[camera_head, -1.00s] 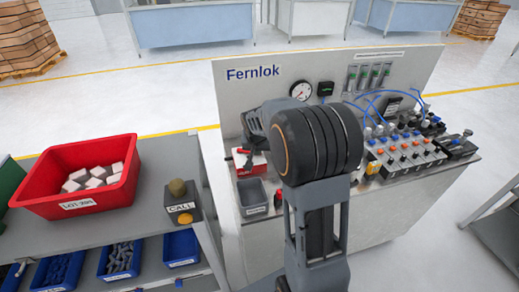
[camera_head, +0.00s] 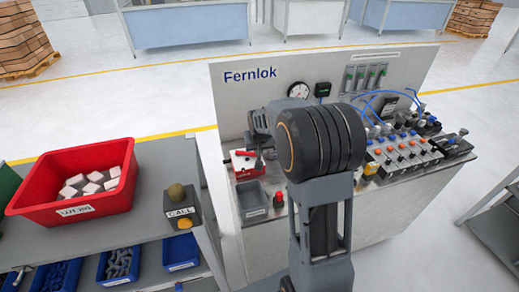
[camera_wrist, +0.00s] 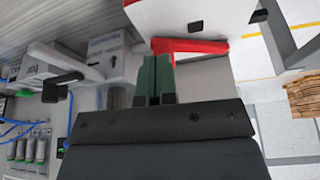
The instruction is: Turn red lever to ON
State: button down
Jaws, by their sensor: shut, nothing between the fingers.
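The red lever (camera_wrist: 190,46) shows in the wrist view as a red bar beneath a white box (camera_wrist: 190,18). In the head view the red and white lever box (camera_head: 246,164) sits at the left end of the bench, partly hidden by my arm. My gripper (camera_wrist: 158,62) has green fingers that are shut and empty. The fingertips are right at the lever in the wrist view; I cannot tell whether they touch it. In the head view the fingers are hidden behind my wrist. No ON mark can be read.
A grey bin (camera_head: 251,200) and a small red object (camera_head: 278,200) stand in front of the lever box. A panel marked Fernlok (camera_head: 330,85) rises behind. Valves (camera_head: 405,150) with blue tubes fill the bench's right side. A shelf with a red crate (camera_head: 75,212) stands left.

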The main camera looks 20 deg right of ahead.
jog(key=shift+w+d, duration=0.45)
jog(key=shift+w, duration=0.05)
jog(key=shift+w+d, duration=0.35)
jog(key=shift+w, duration=0.15)
dwell(0.6)
jog(key=shift+b, duration=0.3)
